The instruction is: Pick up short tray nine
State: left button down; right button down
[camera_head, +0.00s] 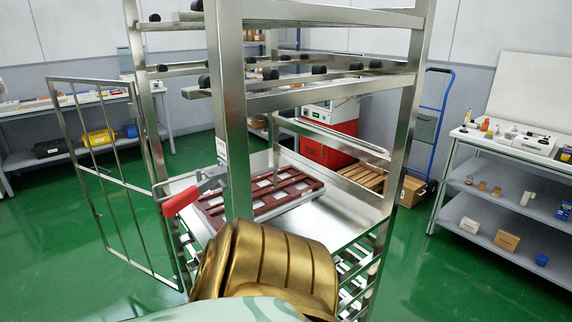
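A dark red tray (304,188) with a grid of openings lies flat on a metal shelf (330,213) inside a tall steel rack (233,120). A rack post crosses in front of the tray and hides part of it. No number is readable on it, so I cannot tell whether it is short tray nine. Neither of my grippers can be made out. A gold rounded body in the foreground hides the near shelf area.
A barred rack door (97,165) stands open at the left. A red-handled latch (181,201) juts from the rack's near-left side. Workbenches (500,150) stand to the right and left. A blue hand truck (433,125) is behind. Green floor is clear on both sides.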

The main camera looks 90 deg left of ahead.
aim_at(273, 191)
jog(key=i+j+u, duration=0.1)
jog(key=u, duration=0.4)
jog(key=i+u, duration=0.3)
jog(key=u, duration=0.15)
jog(key=i+l+u, duration=0.15)
jog(key=u, duration=0.35)
jog(key=i+l+u, duration=0.15)
jog(key=u, duration=0.35)
jog(key=i+u, duration=0.15)
jog(key=u, duration=0.3)
jog(key=i+u, duration=0.2)
jog(key=u, duration=0.25)
jog(key=i+u, duration=0.15)
jog(key=u, duration=0.3)
jog(key=i+l+u, duration=0.15)
jog(key=u, duration=0.3)
jog(key=i+l+u, duration=0.15)
jog(key=u, duration=0.3)
jog(key=l+u, duration=0.3)
jog(key=u, duration=0.15)
jog(key=k+l+z, duration=0.2)
jog(key=l, duration=0.3)
jog(key=k+l+z, duration=0.25)
jog(key=l, duration=0.25)
jog(key=l+z, duration=0.2)
jog(key=l, duration=0.3)
jog(key=k+l+z, duration=0.25)
jog(key=l, duration=0.3)
jog(key=l+z, duration=0.2)
jog(key=l, duration=0.35)
